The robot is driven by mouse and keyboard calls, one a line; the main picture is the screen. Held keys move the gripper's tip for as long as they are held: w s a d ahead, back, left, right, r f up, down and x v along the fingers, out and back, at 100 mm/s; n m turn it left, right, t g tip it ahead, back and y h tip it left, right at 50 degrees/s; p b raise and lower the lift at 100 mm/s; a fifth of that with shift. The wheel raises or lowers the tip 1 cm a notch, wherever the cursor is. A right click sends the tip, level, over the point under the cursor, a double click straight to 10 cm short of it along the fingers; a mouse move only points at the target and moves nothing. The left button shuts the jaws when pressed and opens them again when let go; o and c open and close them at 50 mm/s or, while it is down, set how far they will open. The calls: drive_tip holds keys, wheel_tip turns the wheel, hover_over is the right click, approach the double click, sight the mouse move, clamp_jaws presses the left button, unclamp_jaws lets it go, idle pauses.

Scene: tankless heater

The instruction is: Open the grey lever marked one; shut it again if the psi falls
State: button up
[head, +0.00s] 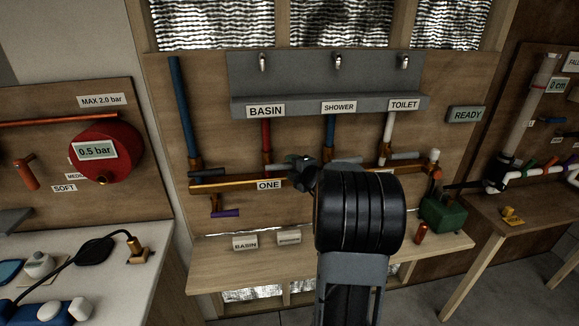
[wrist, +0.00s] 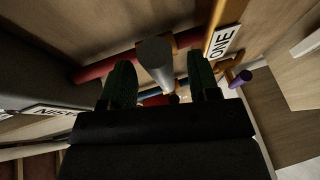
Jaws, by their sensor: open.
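A grey lever (head: 281,168) sits below the red pipe under the BASIN sign, just above the ONE label (head: 268,185). In the wrist view the grey lever (wrist: 154,62) shows as a thick rod reaching toward me between the two green fingers. My gripper (wrist: 160,82) is open, with one finger on each side of the lever and visible gaps. In the head view my gripper (head: 303,167) is dark and small at the lever's right end, and my arm hides part of the board. No psi reading is visible; the small screen (head: 467,114) at right reads READY.
Other grey levers stand under SHOWER and TOILET (head: 405,155). A purple lever (head: 226,213) hangs lower left. A wooden shelf (head: 225,270) juts out below, with a green box (head: 443,214) at right. A red tank (head: 105,152) at left reads 0.5 bar.

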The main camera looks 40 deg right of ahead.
drive_tip(key=shift+w+f, duration=0.15)
drive_tip(key=shift+w, duration=0.8)
clamp_jaws()
